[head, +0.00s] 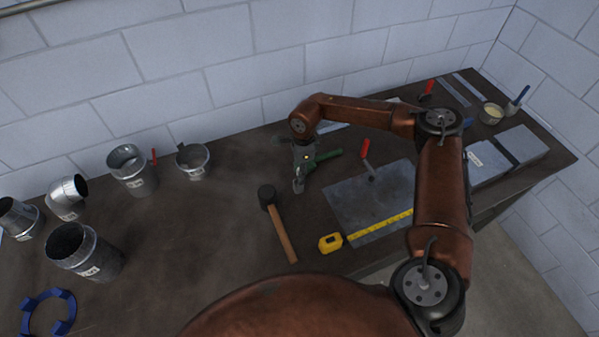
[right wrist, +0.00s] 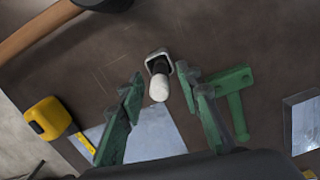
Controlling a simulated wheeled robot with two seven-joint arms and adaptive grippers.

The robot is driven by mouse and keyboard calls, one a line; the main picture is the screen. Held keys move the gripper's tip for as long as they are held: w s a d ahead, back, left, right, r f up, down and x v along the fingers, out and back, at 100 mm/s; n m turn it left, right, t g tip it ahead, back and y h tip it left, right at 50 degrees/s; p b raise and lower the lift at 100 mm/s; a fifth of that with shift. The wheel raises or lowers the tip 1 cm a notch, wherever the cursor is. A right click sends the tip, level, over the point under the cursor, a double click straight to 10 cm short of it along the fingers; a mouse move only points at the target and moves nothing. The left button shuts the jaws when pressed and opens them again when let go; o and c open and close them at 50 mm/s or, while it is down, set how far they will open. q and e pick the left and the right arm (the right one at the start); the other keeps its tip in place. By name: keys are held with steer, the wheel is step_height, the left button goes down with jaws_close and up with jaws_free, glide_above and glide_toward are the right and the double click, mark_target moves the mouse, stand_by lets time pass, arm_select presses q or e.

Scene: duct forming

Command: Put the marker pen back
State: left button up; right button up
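The marker pen appears in the right wrist view as a short white barrel (right wrist: 159,88) with a dark part beyond it. Its dark part is at a small grey metal holder (right wrist: 154,58); how deep it sits is hard to tell. My right gripper (right wrist: 160,84) is open, with its greenish fingers on either side of the pen and a visible gap at each side. In the head view the right gripper (head: 300,172) points down at the table above the small holder (head: 298,186), and the pen is not distinct there. My left gripper is out of view.
A hammer (head: 284,234) and yellow tape measure (head: 330,243) lie in front, by a metal sheet (head: 350,205). A green-handled tool (head: 327,156) lies close right of the gripper. Several duct pieces (head: 95,255) stand left. The table's middle left is clear.

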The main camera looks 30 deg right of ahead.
step_height(320, 180, up, 12)
steer(key=shift+d+r, duration=0.25)
steer(key=shift+d, duration=0.15)
steer(key=shift+s, duration=0.1)
stand_by(0.4)
